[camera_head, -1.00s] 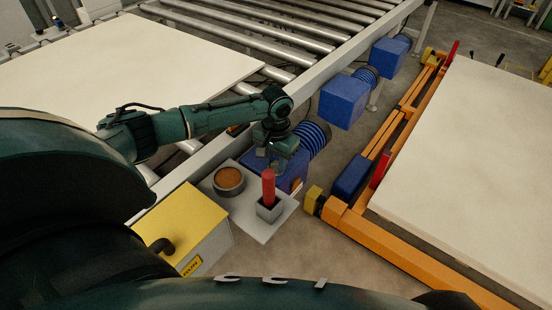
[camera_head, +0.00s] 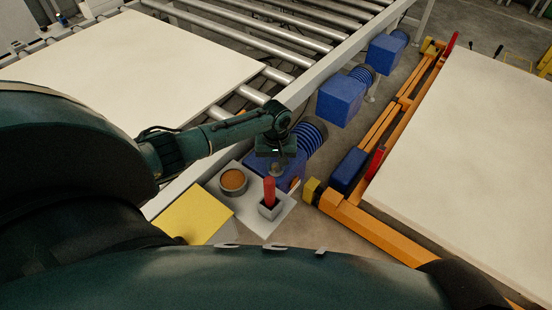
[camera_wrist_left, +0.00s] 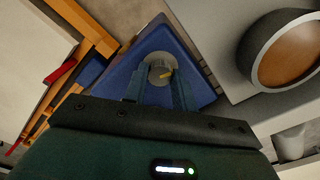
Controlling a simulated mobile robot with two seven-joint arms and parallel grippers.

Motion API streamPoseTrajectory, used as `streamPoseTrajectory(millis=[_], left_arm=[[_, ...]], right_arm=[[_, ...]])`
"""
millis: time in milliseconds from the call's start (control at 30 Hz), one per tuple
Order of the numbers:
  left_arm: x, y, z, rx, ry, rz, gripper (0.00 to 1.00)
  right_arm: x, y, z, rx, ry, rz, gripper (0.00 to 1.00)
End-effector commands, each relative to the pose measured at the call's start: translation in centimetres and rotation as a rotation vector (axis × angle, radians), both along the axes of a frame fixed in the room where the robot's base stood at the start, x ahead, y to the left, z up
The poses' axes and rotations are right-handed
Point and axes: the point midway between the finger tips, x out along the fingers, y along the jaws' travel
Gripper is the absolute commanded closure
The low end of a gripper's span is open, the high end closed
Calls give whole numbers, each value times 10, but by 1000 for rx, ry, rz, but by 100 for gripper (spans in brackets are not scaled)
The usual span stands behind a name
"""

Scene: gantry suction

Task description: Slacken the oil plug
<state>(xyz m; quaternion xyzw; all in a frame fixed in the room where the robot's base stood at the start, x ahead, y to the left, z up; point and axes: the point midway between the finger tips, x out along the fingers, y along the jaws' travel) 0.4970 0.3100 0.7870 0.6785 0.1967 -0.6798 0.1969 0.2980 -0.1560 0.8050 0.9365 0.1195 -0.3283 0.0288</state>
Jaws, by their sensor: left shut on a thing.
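The oil plug (camera_wrist_left: 160,70) is a round grey cap with a yellow mark, on the blue gearbox housing (camera_wrist_left: 188,58). In the left wrist view it sits between the fingertips of my left gripper (camera_wrist_left: 161,77), which is shut on it. In the head view my left gripper (camera_head: 276,168) points down over the near end of the blue gearbox (camera_head: 292,172), and the plug is largely hidden there by the gripper. My right gripper is not in view.
A grey tray (camera_head: 283,217) beside the gearbox carries a round pan with brown contents (camera_head: 233,180) and a red-handled tool in a square holder (camera_head: 269,192). A yellow-topped box (camera_head: 195,212) stands left. The roller conveyor (camera_head: 262,32) lies behind, an orange frame (camera_head: 372,228) right.

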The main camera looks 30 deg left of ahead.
Motion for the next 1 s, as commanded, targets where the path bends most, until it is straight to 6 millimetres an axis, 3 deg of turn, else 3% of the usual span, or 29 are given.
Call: streamPoseTrajectory(millis=[500, 533, 800, 1000], left_arm=[[1, 1, 0, 2, -3, 28, 96], [1, 1, 0, 2, -3, 28, 72], [1, 1, 0, 2, -3, 27, 51], [1, 0, 0, 1, -2, 26, 51]], right_arm=[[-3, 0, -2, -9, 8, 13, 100], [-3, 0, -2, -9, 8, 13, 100], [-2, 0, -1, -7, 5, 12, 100], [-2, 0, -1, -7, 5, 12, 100]])
